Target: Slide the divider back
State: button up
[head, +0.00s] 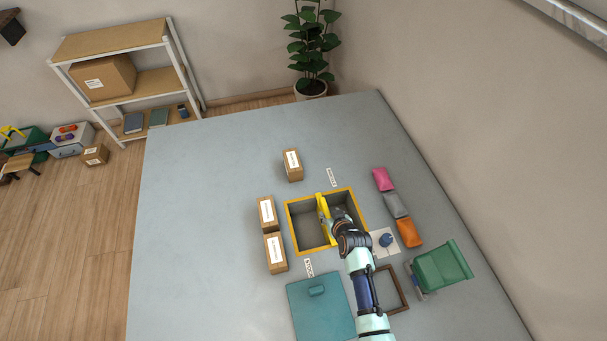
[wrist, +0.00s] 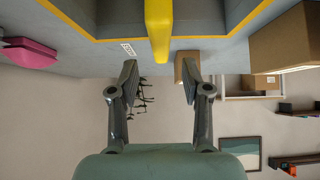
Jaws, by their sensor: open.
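The yellow divider (head: 322,203) stands upright across the grey, yellow-rimmed box (head: 290,232) and splits it into a left and a right part. In the wrist view the divider (wrist: 158,28) runs in line with the gap between my fingers, its near end about level with the fingertips. My gripper (head: 338,213) is over the right part of the box, just right of the divider. In the wrist view my gripper (wrist: 158,68) is open with nothing between its fingers. Whether a finger touches the divider cannot be told. My arm hides part of the box's right side.
Cardboard boxes (head: 267,212) stand left of and behind the box. Pink (head: 383,179), grey and orange packets lie at right, near a blue knobbed item (head: 386,240). A teal lid (head: 321,308), brown frame (head: 398,290) and green bin (head: 441,267) are in front.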

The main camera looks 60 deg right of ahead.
aim_at(327, 213)
jog(key=shift+d+f, duration=0.1)
jog(key=shift+f, duration=0.05)
jog(key=shift+s+a+f, duration=0.15)
jog(key=shift+a, duration=0.05)
jog(key=shift+a+f+b, duration=0.1)
jog(key=shift+f+b, duration=0.2)
jog(key=shift+f, duration=0.05)
jog(key=b+x, duration=0.4)
jog(key=x, duration=0.2)
jog(key=shift+w+d+f, duration=0.15)
jog(key=shift+w+d, duration=0.1)
jog(key=shift+w, duration=0.05)
jog(key=shift+w+d, duration=0.2)
jog(key=shift+c, duration=0.3)
grip_shut()
